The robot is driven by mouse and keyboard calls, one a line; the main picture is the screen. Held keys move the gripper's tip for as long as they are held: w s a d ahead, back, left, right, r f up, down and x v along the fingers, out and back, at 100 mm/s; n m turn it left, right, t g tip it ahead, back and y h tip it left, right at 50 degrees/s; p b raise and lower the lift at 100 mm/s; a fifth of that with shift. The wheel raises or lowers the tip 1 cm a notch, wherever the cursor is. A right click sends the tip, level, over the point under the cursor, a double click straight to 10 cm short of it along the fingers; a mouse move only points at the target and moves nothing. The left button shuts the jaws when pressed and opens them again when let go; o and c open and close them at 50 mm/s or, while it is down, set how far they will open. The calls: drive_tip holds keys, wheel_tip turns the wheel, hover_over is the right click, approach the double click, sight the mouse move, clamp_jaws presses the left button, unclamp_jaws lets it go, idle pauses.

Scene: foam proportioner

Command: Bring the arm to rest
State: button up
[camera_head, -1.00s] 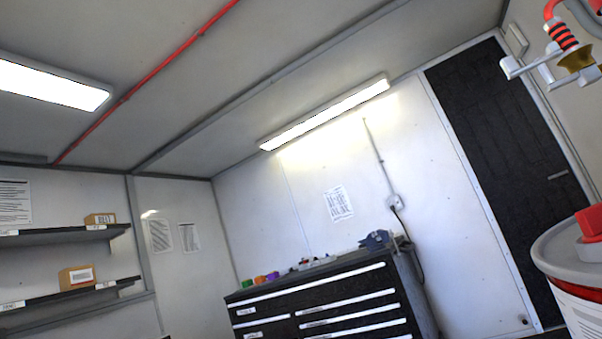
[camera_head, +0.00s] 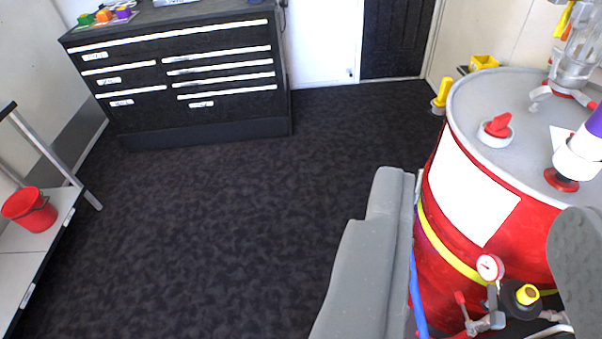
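The fingers stand wide apart. Nothing is held between them; the red drum shows through the gap. The rest of my arm is out of view.
The red drum (camera_head: 470,226) with a grey lid, red cap (camera_head: 497,127), gauge (camera_head: 489,267) and valve fittings stands close at right. A black drawer cabinet (camera_head: 180,75) stands at back left. A shelf with a red bucket (camera_head: 30,209) is at left. The dark floor (camera_head: 230,220) between is clear.

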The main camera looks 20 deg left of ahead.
wheel_tip(320, 180, up, 7)
drive_tip(key=p, duration=0.7)
drive_tip(key=shift+w, duration=0.2)
drive_tip(key=shift+d, duration=0.1)
